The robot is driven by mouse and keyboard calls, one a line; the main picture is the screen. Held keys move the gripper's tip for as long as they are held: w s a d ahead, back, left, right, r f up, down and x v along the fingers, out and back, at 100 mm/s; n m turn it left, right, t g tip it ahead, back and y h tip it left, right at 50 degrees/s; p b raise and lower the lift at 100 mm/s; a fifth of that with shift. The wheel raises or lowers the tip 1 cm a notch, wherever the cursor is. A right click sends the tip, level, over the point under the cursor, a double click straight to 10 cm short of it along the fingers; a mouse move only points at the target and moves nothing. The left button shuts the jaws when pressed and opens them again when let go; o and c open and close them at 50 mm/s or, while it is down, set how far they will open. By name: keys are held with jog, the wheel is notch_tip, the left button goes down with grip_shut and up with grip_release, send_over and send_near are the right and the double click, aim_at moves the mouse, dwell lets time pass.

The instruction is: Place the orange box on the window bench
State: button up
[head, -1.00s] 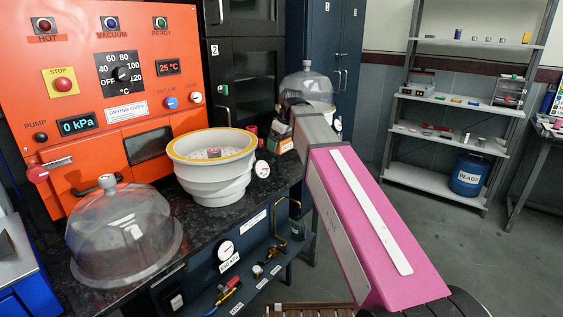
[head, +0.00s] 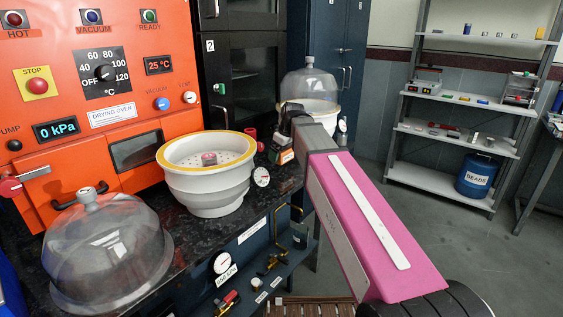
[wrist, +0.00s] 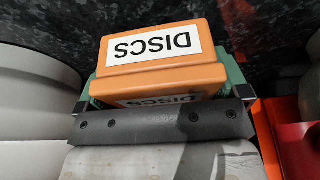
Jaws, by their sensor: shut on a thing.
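The orange box (wrist: 165,55) has a white DISCS label, upside down in the wrist view. My gripper (wrist: 163,92) is shut on it, with green parts showing at both sides of the box. In the head view the box (head: 284,157) is small and partly covered by my gripper (head: 286,138) and arm. It is over or at the right part of the black speckled bench top (head: 185,262); I cannot tell whether it touches it. No bench by a window can be made out.
A white open bowl (head: 208,185) and a clear dome (head: 105,255) stand on the bench before the orange drying oven (head: 75,130). Another domed vessel (head: 310,85) stands behind my gripper. Shelving (head: 455,105) is at the right. Open floor (head: 430,235) lies right of my arm.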

jog(key=shift+f, duration=1.8)
jog(key=o, duration=0.6)
jog(key=shift+f, duration=0.15)
jog(key=v, duration=1.2)
